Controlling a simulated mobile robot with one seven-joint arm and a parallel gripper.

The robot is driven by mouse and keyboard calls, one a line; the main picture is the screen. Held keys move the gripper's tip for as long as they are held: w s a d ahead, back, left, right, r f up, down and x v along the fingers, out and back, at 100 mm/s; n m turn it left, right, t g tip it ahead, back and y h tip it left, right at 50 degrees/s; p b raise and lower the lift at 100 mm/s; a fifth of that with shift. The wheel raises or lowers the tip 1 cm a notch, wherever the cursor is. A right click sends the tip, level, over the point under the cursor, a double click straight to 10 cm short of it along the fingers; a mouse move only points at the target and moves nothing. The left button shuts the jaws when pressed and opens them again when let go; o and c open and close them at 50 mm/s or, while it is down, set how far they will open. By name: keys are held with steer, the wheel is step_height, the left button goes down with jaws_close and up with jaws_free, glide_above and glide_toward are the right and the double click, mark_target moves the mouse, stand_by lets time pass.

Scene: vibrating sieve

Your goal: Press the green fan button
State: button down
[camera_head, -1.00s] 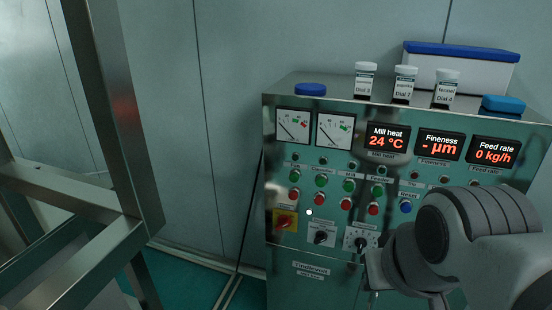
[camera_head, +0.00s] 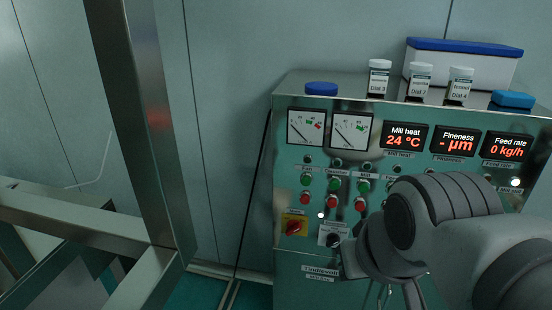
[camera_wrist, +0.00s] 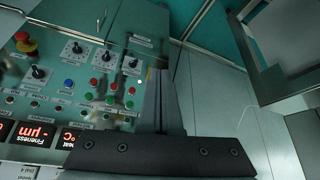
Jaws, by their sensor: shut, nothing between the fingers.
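The control panel (camera_head: 318,150) has a row of green buttons above red ones. The leftmost green button (camera_head: 306,181) sits under a small label too small to read surely, so I cannot confirm it is the fan's. The same end of the row shows upside down in the wrist view, with its green button (camera_wrist: 129,104) just left of my gripper (camera_wrist: 160,74). The gripper is shut and empty, its fingers in front of the panel's edge. I cannot tell how far they are from the panel. In the head view my arm hides the fingers and the buttons farther right.
A red-and-yellow switch (camera_head: 294,228) and a black knob (camera_head: 333,240) sit below the buttons. Jars (camera_head: 419,82) and a blue-lidded box (camera_head: 464,65) stand on top. A metal frame (camera_head: 140,120) stands left, with a gap before the panel.

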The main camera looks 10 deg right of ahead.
steer(key=w+d+f+n+t, duration=0.1)
steer(key=w+n, duration=0.1)
steer(key=w, duration=0.4)
steer(key=w+d+f+n+t+h+p, duration=0.1)
steer(key=w+f+n, duration=0.15)
steer(key=w, duration=0.45)
steer(key=w+d+n+t, duration=0.1)
steer(key=w+n, duration=0.1)
steer(key=w, duration=0.4)
steer(key=w+a+f+n+t+y+p, duration=0.2)
steer(key=w+f+n+t+y, duration=0.4)
steer(key=w+f+n+y, duration=0.3)
steer(key=shift+w+a+f+t, duration=0.3)
steer(key=shift+w+a+f, duration=0.3)
steer(key=shift+w+a, duration=0.2)
